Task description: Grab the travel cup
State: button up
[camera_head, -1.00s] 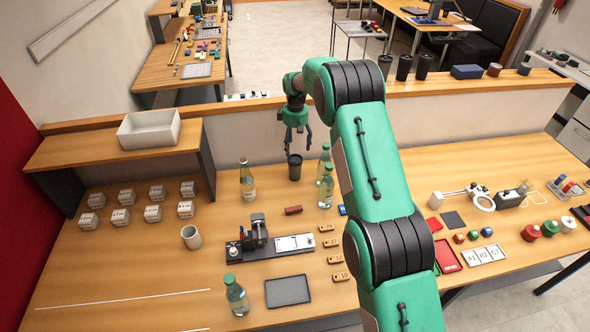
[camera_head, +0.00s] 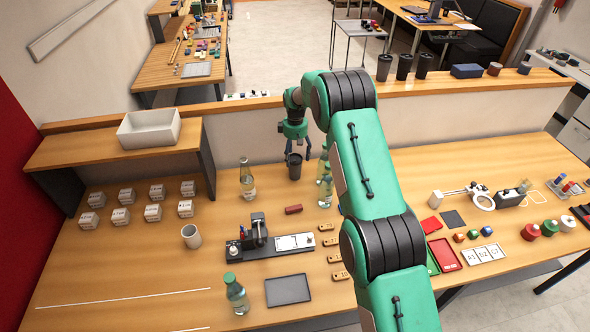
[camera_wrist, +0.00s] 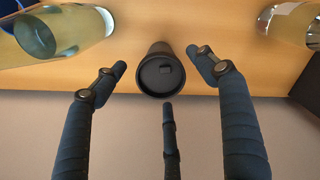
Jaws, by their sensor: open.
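The travel cup (camera_head: 294,167) is black and stands upright on the wooden table near the low back wall. My gripper (camera_head: 298,153) is just above it in the head view, pointing down. In the wrist view the cup (camera_wrist: 159,72) shows its round dark lid from above. The fingers of my gripper (camera_wrist: 160,80) are spread, with the cup between and a little beyond their tips. The gripper is open and empty. No clear contact with the cup shows.
Several black cups (camera_head: 404,66) stand on the ledge behind. A white bin (camera_head: 149,129) sits on the left shelf.

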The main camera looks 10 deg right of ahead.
aim_at(295, 167)
jog(key=shift+f, duration=1.3)
jog(key=shift+f, duration=2.6)
jog(key=c, duration=0.8)
